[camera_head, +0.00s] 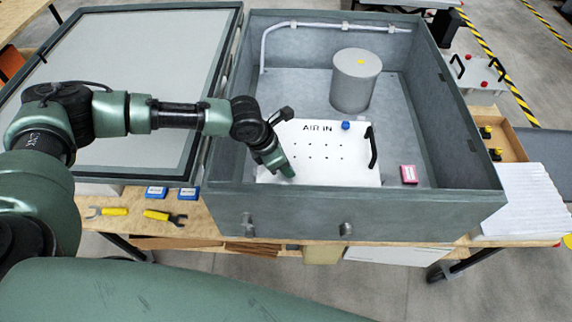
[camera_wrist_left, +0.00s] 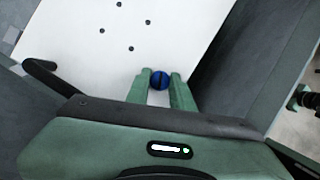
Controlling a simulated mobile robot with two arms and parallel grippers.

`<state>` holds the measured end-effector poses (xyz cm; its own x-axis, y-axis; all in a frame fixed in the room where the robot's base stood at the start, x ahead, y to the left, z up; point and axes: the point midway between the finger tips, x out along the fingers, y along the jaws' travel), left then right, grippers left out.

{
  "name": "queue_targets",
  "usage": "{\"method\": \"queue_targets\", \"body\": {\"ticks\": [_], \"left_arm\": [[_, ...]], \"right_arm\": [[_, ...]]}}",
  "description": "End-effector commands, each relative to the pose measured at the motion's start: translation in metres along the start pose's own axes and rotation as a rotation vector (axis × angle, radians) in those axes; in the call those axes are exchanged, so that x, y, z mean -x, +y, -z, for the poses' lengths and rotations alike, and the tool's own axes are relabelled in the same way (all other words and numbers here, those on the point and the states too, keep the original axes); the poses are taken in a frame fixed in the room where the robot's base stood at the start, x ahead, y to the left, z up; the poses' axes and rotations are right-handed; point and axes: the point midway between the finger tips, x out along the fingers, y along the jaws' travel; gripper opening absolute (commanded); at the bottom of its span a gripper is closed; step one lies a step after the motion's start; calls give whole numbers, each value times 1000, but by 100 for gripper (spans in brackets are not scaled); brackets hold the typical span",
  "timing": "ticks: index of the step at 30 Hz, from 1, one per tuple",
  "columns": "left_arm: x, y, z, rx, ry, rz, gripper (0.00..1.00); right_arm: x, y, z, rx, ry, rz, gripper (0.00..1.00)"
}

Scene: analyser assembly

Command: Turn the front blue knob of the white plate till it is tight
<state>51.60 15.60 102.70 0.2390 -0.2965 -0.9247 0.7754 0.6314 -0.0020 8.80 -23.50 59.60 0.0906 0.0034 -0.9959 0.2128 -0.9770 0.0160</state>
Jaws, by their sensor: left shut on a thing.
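The white plate (camera_head: 335,172) marked AIR IN lies inside the grey open box, with a black handle (camera_head: 372,148) on its right side. A blue knob (camera_head: 346,125) sits at its back edge. My left gripper (camera_head: 288,172) reaches down to the plate's front left part and hides the front knob in the head view. In the left wrist view the front blue knob (camera_wrist_left: 159,80) is between the two green fingers of my left gripper (camera_wrist_left: 160,75), which are shut on it. My right gripper is not in view.
The grey box (camera_head: 300,205) has high walls around the plate. A grey cylinder (camera_head: 354,82) stands behind it and a red box (camera_head: 409,174) lies right of it. Two yellow-handled tools (camera_head: 160,216) and small blue boxes (camera_head: 157,192) lie on the table at left.

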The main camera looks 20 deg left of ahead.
Motion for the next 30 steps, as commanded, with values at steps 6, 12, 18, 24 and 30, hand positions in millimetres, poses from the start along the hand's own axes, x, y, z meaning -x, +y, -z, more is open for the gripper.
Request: {"method": "queue_targets", "body": {"ticks": [6, 12, 18, 24, 30], "left_arm": [[4, 5, -7, -2, -15, -10, 0], [4, 4, -6, -1, -12, -8, 45], [2, 2, -3, 0, -6, -5, 45], [11, 3, -2, 1, -6, -6, 45], [44, 4, -2, 0, -10, -8, 45]], "right_arm": [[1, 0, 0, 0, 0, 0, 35], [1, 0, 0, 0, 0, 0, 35], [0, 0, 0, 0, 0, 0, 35], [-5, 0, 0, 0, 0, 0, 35], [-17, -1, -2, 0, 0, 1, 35]]}}
